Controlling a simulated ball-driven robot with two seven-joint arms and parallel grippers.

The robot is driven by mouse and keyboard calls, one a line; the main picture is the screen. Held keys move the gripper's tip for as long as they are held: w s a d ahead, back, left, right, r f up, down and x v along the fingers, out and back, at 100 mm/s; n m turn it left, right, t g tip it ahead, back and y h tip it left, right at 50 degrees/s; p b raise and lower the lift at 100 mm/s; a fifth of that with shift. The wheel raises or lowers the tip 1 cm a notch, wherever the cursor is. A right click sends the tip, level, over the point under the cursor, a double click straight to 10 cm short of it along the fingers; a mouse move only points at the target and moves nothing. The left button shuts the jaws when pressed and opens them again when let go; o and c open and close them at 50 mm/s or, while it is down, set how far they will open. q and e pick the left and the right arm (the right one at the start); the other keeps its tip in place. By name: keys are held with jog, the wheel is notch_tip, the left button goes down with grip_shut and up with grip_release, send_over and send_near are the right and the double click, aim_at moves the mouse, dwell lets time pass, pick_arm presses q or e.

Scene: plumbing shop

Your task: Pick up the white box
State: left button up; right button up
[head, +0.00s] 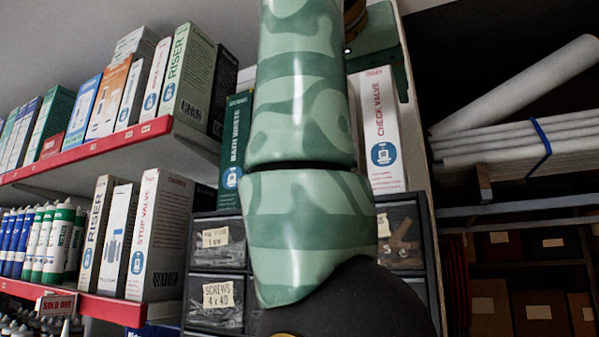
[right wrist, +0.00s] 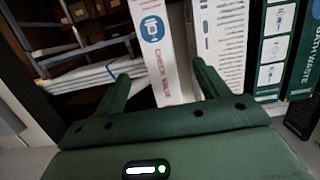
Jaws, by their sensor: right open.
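A tall white box marked CHECK VALVE (head: 383,130) stands upright on top of the dark drawer cabinet, partly hidden behind my right arm in the head view. In the right wrist view, where the scene appears upside down, the same box (right wrist: 158,50) shows between the two green fingers. My right gripper (right wrist: 161,72) is open, with one finger on each side of the box in the picture. I cannot tell whether the fingers reach alongside it or touch it. In the head view only part of the green gripper (head: 376,47) shows beyond my arm. My left gripper is not in view.
A green BATH WASTE box (head: 235,140) stands left of my arm. Another white box (right wrist: 220,40) is close beside a finger. Shelves (head: 90,150) with boxes and tubes fill the left. Pipes (head: 520,135) lie on a rack at right. Small drawers (head: 216,290) are below.

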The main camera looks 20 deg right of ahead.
aim_at(380, 130)
jog(key=p+x, duration=0.1)
jog(key=x, duration=0.6)
jog(key=shift+w+d+p, duration=0.1)
jog(key=shift+p, duration=0.2)
jog(key=shift+w+d+f+p, duration=0.1)
jog(key=shift+w+d+p, duration=0.25)
jog(key=shift+d, duration=0.3)
jog(key=p+x, duration=0.1)
jog(key=x, duration=0.2)
jog(key=shift+w+d+f, duration=0.25)
jog(key=shift+w+d, duration=0.05)
jog(key=shift+d, duration=0.1)
jog(key=shift+s+a+r, duration=0.1)
jog(key=shift+s+a, duration=0.2)
jog(key=shift+a, duration=0.05)
jog(key=c, duration=1.2)
jog(key=shift+w+d, duration=0.15)
